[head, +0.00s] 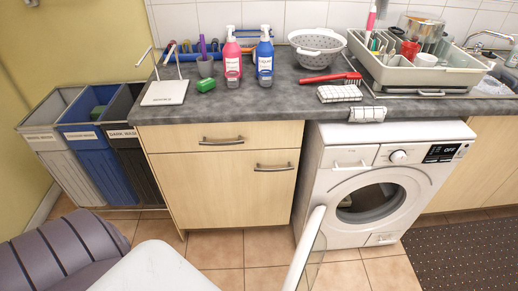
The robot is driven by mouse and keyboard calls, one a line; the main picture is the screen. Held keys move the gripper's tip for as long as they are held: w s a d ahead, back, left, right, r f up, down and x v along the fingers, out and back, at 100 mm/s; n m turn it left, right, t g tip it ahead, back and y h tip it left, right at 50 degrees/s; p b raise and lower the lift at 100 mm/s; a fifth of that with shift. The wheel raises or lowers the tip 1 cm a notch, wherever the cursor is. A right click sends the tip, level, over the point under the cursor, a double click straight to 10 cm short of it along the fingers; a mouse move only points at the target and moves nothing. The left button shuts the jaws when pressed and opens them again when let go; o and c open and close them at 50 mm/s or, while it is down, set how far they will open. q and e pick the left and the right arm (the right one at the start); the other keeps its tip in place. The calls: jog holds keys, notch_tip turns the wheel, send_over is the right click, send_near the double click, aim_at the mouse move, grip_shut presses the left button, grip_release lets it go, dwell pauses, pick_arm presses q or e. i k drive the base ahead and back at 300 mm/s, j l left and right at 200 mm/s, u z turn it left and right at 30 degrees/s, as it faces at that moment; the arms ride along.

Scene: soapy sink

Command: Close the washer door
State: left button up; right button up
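The white washer (320,185) stands under the counter at the right, its front facing me. Its door (303,250) is open, swung out on the left side of the round opening. I see the door nearly edge-on as a thin white strip, and its lower end is cut off by the bottom of the picture. The round opening (371,202) shows a dark drum inside. The display (441,152) reads OFF. Neither of my grippers is in view.
A ribbed purple-grey object (60,255) fills the lower left corner. Three laundry bins, including a blue one (90,150), stand left of the wooden cabinet (225,190). A dark dotted mat (470,250) lies at the right. Tiled floor (345,275) is clear before the washer.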

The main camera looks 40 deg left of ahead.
aim_at(297, 268)
jog(key=k+j+z, duration=0.15)
jog(key=k+j, duration=0.8)
jog(key=j, duration=0.15)
